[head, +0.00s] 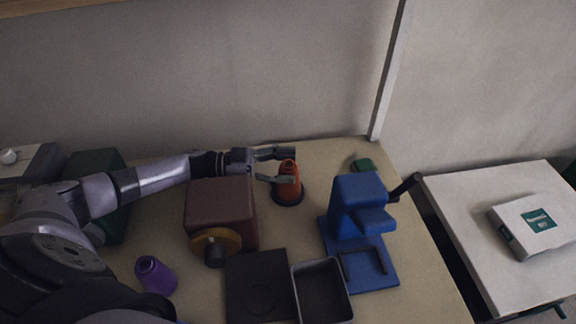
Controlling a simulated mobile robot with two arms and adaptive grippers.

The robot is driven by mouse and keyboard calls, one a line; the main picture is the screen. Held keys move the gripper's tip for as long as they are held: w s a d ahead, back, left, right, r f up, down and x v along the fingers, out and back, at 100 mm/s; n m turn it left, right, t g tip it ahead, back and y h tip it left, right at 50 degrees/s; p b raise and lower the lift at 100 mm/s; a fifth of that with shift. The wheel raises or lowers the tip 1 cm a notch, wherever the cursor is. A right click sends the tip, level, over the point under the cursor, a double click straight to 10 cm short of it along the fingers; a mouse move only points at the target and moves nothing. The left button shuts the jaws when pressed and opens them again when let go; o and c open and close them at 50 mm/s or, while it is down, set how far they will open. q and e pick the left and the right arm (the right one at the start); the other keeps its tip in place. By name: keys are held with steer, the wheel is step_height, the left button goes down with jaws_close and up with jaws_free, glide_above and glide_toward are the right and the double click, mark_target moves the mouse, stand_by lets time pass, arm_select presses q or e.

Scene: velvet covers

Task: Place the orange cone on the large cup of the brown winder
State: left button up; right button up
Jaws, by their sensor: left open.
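The orange cone (289,186) stands upright with its base in or on a round dark cup-like base (290,200), just right of the brown winder (222,205). I cannot tell whether this base is joined to the winder. The winder is a brown box with a yellow and dark wheel (216,246) on its front. My left gripper (285,167) reaches in from the left behind the winder. Its fingers are apart, one behind the cone's top and one across its front; I cannot tell if they touch it. My right gripper is not in view.
A blue machine (358,205) with a dark handle stands to the right. A dark flat plate (258,288) and a grey tray (321,291) lie in front. A green block (362,164) sits behind. A side table (460,210) holds a white box (535,226).

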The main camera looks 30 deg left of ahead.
arm_select(q)
steer(key=b+v, duration=0.1)
steer(key=v, duration=0.5)
steer(key=shift+s+a, duration=0.2)
steer(key=shift+a, duration=0.15)
